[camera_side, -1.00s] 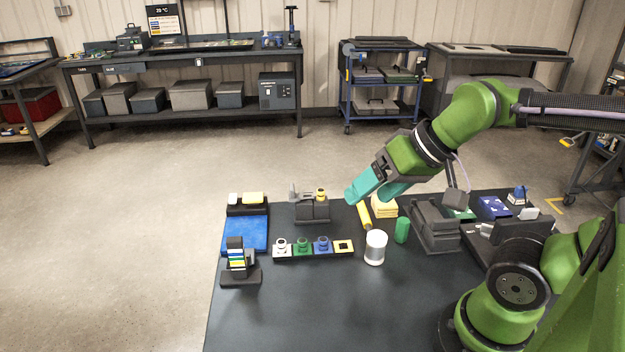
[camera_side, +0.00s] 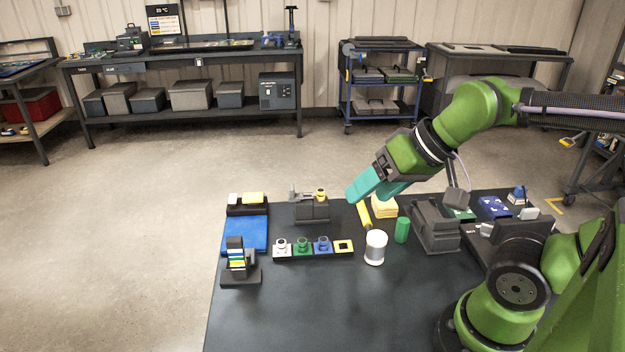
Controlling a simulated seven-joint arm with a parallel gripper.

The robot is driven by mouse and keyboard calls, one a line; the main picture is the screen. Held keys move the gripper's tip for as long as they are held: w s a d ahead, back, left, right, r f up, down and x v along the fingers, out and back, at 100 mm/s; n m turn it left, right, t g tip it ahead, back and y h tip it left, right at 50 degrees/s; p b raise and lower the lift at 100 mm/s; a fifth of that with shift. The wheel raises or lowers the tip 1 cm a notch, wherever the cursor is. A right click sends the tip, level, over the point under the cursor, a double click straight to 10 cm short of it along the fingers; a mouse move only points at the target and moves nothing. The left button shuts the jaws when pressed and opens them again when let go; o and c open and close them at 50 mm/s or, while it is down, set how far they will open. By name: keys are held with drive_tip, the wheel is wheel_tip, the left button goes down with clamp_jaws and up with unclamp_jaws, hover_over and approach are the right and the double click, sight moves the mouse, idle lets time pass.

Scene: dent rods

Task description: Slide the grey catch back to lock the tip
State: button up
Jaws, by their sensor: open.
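A dark grey block (camera_side: 312,212) stands on the table left of my gripper. A lighter grey part (camera_side: 299,193), perhaps the rod with its catch, lies along its top. A yellow ring-like tip piece (camera_side: 320,194) is at the right end of the block's top. The catch itself is too small to tell apart. My gripper (camera_side: 368,193) has teal fingers, spread open and empty. It hangs in the air to the right of the block, apart from it, above a yellow rod-like piece (camera_side: 364,215).
A holder strip (camera_side: 312,256) with white, green, blue and yellow sockets lies in front of the block. A white cylinder (camera_side: 375,248) and green cylinder (camera_side: 402,230) stand to the right. A blue mat (camera_side: 245,235) lies left. The table's front middle is clear.

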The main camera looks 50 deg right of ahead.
drive_tip(key=shift+f, duration=0.35)
drive_tip(key=shift+c, duration=1.1)
drive_tip(key=w+d+g, duration=0.1)
drive_tip(key=w, duration=0.4)
drive_tip(key=w+d+m+g, duration=0.1)
drive_tip(key=w+d, duration=0.1)
drive_tip(key=w, duration=0.3)
drive_tip(key=w+d+r+g, duration=0.1)
drive_tip(key=w+d, duration=0.1)
drive_tip(key=w, duration=0.3)
drive_tip(key=shift+d+m+g+h, duration=0.15)
drive_tip(key=shift+m+g+h, duration=0.25)
drive_tip(key=shift+c, duration=1.4)
drive_tip(key=m+g+h, duration=0.1)
drive_tip(key=m+g, duration=0.2)
hover_over(292, 186)
wheel_tip(292, 186, down, 16)
drive_tip(key=shift+f, duration=0.15)
clamp_jaws()
